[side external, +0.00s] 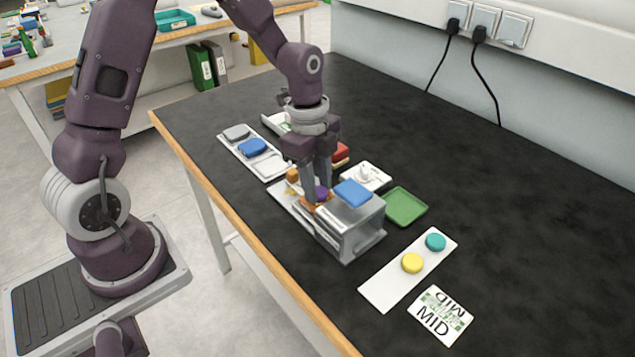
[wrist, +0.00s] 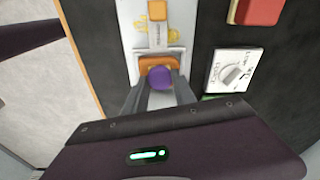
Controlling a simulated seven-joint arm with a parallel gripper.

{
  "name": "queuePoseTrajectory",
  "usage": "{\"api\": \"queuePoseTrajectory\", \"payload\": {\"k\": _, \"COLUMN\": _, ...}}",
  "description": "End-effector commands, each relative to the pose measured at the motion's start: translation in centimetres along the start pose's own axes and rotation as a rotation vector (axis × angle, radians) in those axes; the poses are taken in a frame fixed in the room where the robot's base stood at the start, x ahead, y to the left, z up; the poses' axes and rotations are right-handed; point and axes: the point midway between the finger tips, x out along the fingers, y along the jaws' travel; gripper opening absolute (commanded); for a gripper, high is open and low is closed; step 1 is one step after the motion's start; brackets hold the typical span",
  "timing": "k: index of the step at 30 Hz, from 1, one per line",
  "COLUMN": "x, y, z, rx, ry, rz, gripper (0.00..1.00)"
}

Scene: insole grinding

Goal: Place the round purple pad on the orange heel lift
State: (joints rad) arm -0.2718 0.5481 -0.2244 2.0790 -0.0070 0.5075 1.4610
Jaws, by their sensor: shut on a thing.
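The round purple pad (wrist: 160,78) is held between the fingertips of my gripper (wrist: 159,88) in the wrist view. It also shows in the side view (side external: 321,193), partly hidden by the fingers. The orange heel lift (wrist: 146,64) lies directly under and beyond the pad; only its edges show around it. In the side view a strip of the orange lift (side external: 312,204) shows below my gripper (side external: 316,195). I cannot tell whether the pad touches the lift.
A grey metal block (side external: 345,238) with a blue pad (side external: 353,193) on top stands close to the right of my gripper. A green tray (side external: 406,207), a white dial box (side external: 366,176) and a white strip (side external: 382,290) with yellow and teal pads lie nearby. The table's right side is clear.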

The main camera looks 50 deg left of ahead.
Motion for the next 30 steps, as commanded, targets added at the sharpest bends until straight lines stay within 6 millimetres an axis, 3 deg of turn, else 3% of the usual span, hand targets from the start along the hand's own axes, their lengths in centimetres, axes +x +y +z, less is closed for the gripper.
{"api": "queuePoseTrajectory", "payload": {"k": 2, "x": 0.2, "y": 0.0, "z": 0.0, "rx": 0.000, "ry": 0.000, "rz": 0.000, "gripper": 0.00}}
{"api": "queuePoseTrajectory", "payload": {"k": 3, "x": 0.2, "y": 0.0, "z": 0.0, "rx": 0.000, "ry": 0.000, "rz": 0.000, "gripper": 0.33}}
{"api": "queuePoseTrajectory", "payload": {"k": 6, "x": 0.2, "y": 0.0, "z": 0.0, "rx": 0.000, "ry": 0.000, "rz": 0.000, "gripper": 0.53}}
{"api": "queuePoseTrajectory", "payload": {"k": 17, "x": -0.4, "y": -0.1, "z": 0.0, "rx": 0.000, "ry": 0.000, "rz": -0.002, "gripper": 0.53}}
{"api": "queuePoseTrajectory", "payload": {"k": 30, "x": -10.7, "y": -0.1, "z": 0.0, "rx": -0.001, "ry": 0.000, "rz": -0.004, "gripper": 0.53}}
